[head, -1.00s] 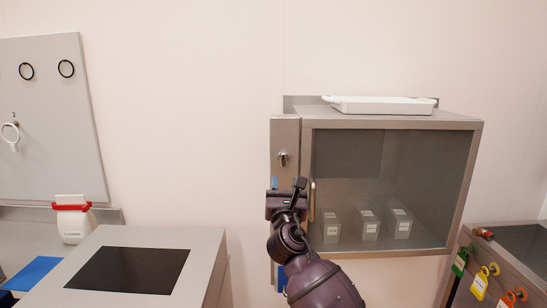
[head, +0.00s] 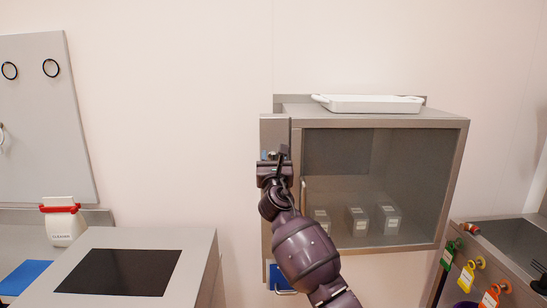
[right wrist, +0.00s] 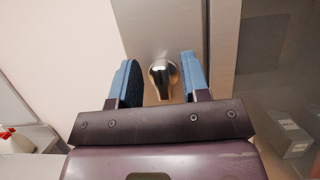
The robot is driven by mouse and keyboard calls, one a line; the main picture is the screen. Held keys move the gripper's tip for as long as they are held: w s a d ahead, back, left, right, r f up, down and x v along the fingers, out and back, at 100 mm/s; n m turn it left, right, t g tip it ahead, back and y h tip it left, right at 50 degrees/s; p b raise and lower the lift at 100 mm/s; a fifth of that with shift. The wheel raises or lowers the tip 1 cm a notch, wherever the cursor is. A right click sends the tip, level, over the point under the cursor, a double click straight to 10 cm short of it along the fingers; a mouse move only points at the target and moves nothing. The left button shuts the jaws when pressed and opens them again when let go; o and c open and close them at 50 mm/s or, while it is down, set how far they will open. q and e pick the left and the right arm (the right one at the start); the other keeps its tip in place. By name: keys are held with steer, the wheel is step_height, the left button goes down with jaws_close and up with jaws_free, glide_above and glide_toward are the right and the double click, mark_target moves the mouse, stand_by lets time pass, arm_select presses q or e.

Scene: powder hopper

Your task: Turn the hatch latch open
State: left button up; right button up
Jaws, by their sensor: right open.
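The hatch latch (right wrist: 162,78) is a small shiny metal knob on the grey metal strip at the left of the glass-fronted hatch (head: 385,180). In the right wrist view it sits between the two blue finger pads of my right gripper (right wrist: 160,82), with a gap on each side. The fingers are open and do not appear to touch it. In the head view my right gripper (head: 272,158) covers most of the latch. My left gripper is not in view.
A white tray (head: 368,104) lies on top of the hatch cabinet. Several small labelled boxes (head: 357,222) stand inside behind the glass. A grey counter unit with a black panel (head: 118,272) is at lower left. Coloured tags (head: 466,277) hang at right.

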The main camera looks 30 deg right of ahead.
steer(key=shift+w, duration=0.1)
jaws_close()
